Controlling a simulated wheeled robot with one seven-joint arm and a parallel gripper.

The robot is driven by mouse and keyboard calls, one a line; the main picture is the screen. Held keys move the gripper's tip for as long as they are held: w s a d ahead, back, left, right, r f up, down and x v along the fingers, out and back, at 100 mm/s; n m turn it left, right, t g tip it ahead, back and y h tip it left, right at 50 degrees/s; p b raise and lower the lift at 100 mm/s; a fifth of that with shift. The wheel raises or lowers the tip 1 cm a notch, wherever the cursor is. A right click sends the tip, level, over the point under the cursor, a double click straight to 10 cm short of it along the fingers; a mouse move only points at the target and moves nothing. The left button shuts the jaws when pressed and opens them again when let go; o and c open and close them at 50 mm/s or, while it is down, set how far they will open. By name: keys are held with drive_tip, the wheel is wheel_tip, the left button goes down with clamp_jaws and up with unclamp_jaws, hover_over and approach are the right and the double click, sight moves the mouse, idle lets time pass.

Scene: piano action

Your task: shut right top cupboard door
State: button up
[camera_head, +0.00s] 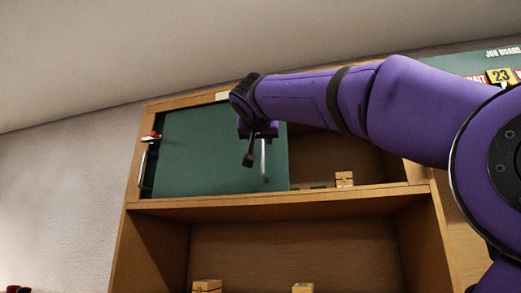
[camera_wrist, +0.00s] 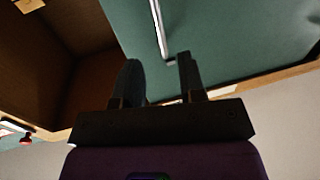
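The top cupboard (camera_head: 215,204) has a dark green door panel (camera_head: 205,165) across its left part; its right part (camera_head: 325,155) stands open. A pale vertical bar handle (camera_head: 264,160) is near the panel's right edge, and another handle (camera_head: 143,168) is at the far left. I cannot tell whether one or two panels overlap there. My gripper (camera_head: 256,158) is in front of the panel by the right handle. In the wrist view my gripper (camera_wrist: 158,75) is open, with the handle (camera_wrist: 159,28) just beyond its fingertips, not visibly gripped.
Small wooden blocks (camera_head: 344,179) sit in the open right part. An open shelf (camera_head: 300,245) lies below, with more blocks near the bottom. A green job board (camera_head: 470,64) is at the upper right. My purple arm covers the cupboard's upper right.

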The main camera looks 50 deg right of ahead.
sight(263, 148)
drive_tip(key=x, duration=0.8)
drive_tip(key=shift+w+d, duration=0.1)
drive_tip(key=shift+w, duration=0.05)
drive_tip(key=shift+c, duration=0.2)
clamp_jaws()
